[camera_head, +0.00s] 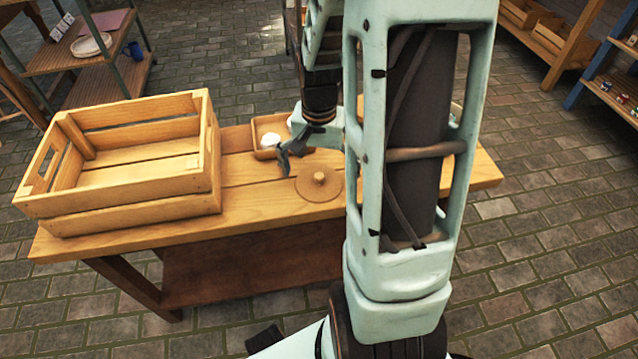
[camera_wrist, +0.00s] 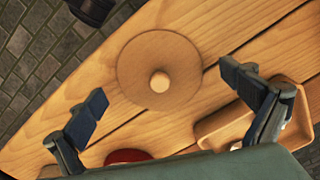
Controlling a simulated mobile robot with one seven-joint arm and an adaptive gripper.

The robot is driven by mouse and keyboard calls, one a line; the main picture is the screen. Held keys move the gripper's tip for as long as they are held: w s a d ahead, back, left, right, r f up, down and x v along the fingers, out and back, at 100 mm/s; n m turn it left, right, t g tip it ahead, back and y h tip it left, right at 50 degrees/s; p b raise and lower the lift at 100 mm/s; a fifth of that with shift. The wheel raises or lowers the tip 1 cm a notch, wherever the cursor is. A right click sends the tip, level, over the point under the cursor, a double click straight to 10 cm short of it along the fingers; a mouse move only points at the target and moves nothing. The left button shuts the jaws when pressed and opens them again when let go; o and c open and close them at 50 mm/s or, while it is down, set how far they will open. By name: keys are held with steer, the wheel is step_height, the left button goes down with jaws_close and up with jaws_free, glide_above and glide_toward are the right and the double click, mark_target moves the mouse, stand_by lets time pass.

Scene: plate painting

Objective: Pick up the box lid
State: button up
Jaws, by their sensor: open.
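The box lid (camera_head: 319,184) is a round, flat wooden disc with a small knob in its middle. It lies on the wooden table (camera_head: 250,215), right of the crate. In the wrist view the lid (camera_wrist: 140,72) lies ahead of my fingertips, with its pale knob facing the camera. My gripper (camera_head: 290,155) is above the table, just behind and left of the lid in the head view. In the wrist view my gripper (camera_wrist: 163,85) has its two fingers spread wide with nothing between them. The lid is not touched by the fingers as far as I see.
A large slatted wooden crate (camera_head: 140,195) fills the table's left side. A small wooden tray (camera_head: 262,153) with a white item sits at the back, near my gripper. A red round thing (camera_wrist: 128,156) shows partly in the wrist view. Shelves stand in the background.

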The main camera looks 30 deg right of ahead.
jaws_close()
stand_by(0.8)
